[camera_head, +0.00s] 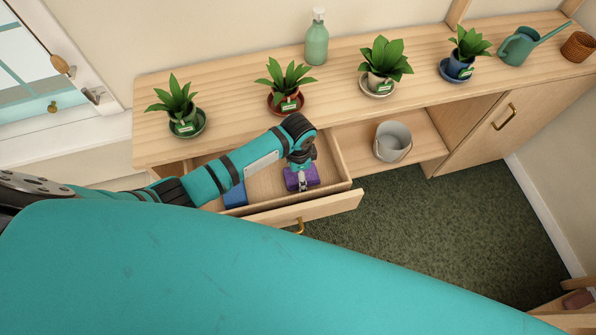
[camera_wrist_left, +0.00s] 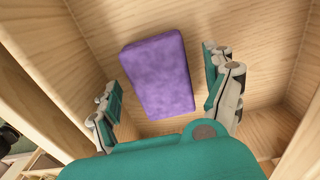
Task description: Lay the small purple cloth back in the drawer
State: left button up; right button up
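The small purple cloth (camera_head: 312,176) is a folded block inside the open drawer (camera_head: 318,207). In the left wrist view the cloth (camera_wrist_left: 160,74) lies on the drawer's wooden floor, slightly turned, near a side wall. My left gripper (camera_head: 301,176) is down inside the drawer, over the cloth. Its two fingers (camera_wrist_left: 163,82) are spread, one on each side of the cloth, with gaps showing between them and it. Part of the cloth's near end is close to the gripper body. My right gripper is not in view.
A blue folded cloth (camera_head: 235,196) lies in the drawer's left part, beside my arm. Several potted plants and a green bottle (camera_head: 316,42) stand on the cabinet top (camera_head: 225,92). A grey bucket (camera_head: 393,141) sits on the open shelf to the right. The carpet ahead is clear.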

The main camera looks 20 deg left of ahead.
pick_arm(q)
jog(key=shift+r, duration=0.25)
notch_tip(320, 180, up, 12)
jog(key=shift+f, duration=0.2)
jog(key=shift+s+f, duration=0.1)
dwell(0.6)
